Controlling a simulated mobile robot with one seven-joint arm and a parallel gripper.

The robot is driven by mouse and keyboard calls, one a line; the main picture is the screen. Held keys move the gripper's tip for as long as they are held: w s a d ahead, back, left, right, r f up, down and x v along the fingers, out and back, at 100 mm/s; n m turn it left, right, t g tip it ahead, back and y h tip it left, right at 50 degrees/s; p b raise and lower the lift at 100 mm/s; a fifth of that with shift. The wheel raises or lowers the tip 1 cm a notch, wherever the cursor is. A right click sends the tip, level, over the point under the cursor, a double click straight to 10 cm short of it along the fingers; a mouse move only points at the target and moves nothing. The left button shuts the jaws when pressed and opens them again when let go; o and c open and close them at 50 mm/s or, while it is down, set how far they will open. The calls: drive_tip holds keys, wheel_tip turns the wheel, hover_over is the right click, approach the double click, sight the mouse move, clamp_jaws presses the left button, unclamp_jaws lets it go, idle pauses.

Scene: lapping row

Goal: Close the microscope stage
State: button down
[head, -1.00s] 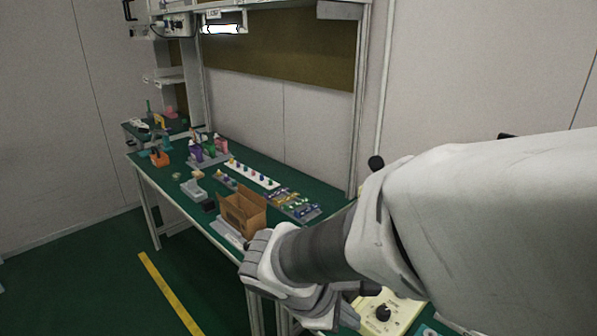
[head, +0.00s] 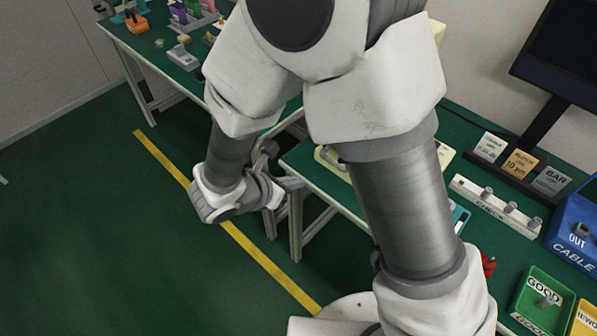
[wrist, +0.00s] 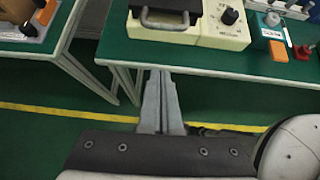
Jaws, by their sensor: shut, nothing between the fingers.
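A cream instrument with a black dial (wrist: 230,16) stands on the green bench in the wrist view. On its left is a dark plate with a grey bar handle (wrist: 165,24) at the bench's front edge; this looks like the microscope stage, but its top is cut off. In the head view my arm hides most of the instrument; a cream corner shows (head: 327,158). My gripper (wrist: 158,74) is shut and empty, its fingertips just short of the bench's front edge and apart from the handle. It also shows in the head view (head: 292,184), left of the bench corner.
Another green bench with a cardboard box (wrist: 15,12) stands to the left, across a gap. Right on the near bench are a label rack (head: 520,165), a grey peg strip (head: 495,205), a blue bin (head: 575,235) and a green tray (head: 540,300). The floor ahead is clear.

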drive_tip(key=shift+w+d+f+b, duration=0.1)
drive_tip(key=shift+w+d+f, duration=0.55)
drive_tip(key=shift+w+d, duration=0.5)
drive_tip(key=shift+w+d+f+b, duration=0.15)
drive_tip(key=shift+w+d+f, duration=0.6)
drive_tip(key=shift+w, duration=0.7)
drive_tip(key=shift+w+d+f+b, duration=0.1)
drive_tip(key=shift+w+d+f, duration=0.5)
drive_tip(key=shift+w+d, duration=0.55)
drive_tip(key=shift+w+a, duration=0.1)
drive_tip(key=shift+w, duration=0.1)
drive_tip(key=w+d+b, duration=0.1)
drive_tip(key=w+d, duration=0.3)
drive_tip(key=w, duration=0.1)
drive_tip(key=w+d+b, duration=0.1)
drive_tip(key=w+d, duration=0.1)
drive_tip(key=w, duration=0.1)
drive_tip(key=shift+w+d+b, duration=0.25)
drive_tip(key=shift+d+b, duration=0.05)
drive_tip(key=shift+d, duration=0.05)
drive_tip(key=shift+w+d+r, duration=0.1)
drive_tip(key=shift+w+d, duration=0.15)
drive_tip(key=shift+w, duration=0.05)
